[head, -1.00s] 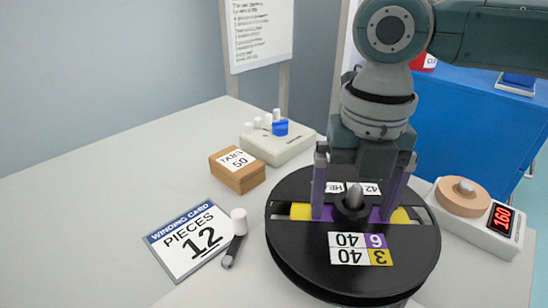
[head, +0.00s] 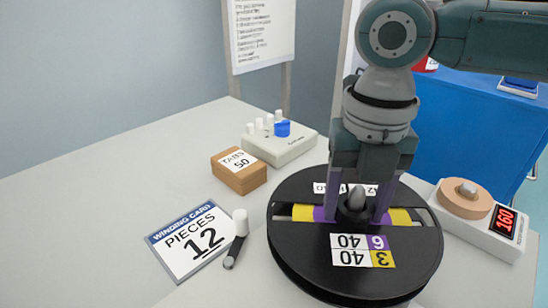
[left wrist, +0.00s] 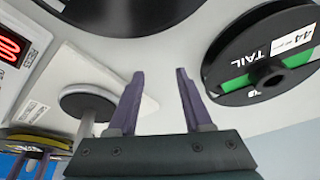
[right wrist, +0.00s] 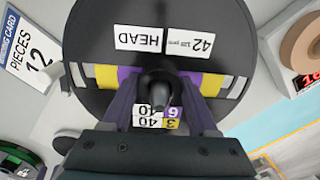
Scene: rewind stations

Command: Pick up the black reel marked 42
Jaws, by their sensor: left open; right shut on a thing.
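My right gripper (head: 355,212) points down, shut on the reel's hub, one finger on each side of the central pin. In the right wrist view my right gripper (right wrist: 157,90) straddles that hub. My left gripper (left wrist: 160,74) is open and empty in the left wrist view, with a black reel marked 44 (left wrist: 225,50) beyond it at the upper right.
A winding card reading PIECES 12 (head: 185,262), a dark crank handle with white knob (head: 236,245), a TABS 50 box (head: 240,180) and a white device with knobs (head: 290,150) are left of the reel. A counter reading 160 (head: 480,230) stands close at right. The table's left side is clear.

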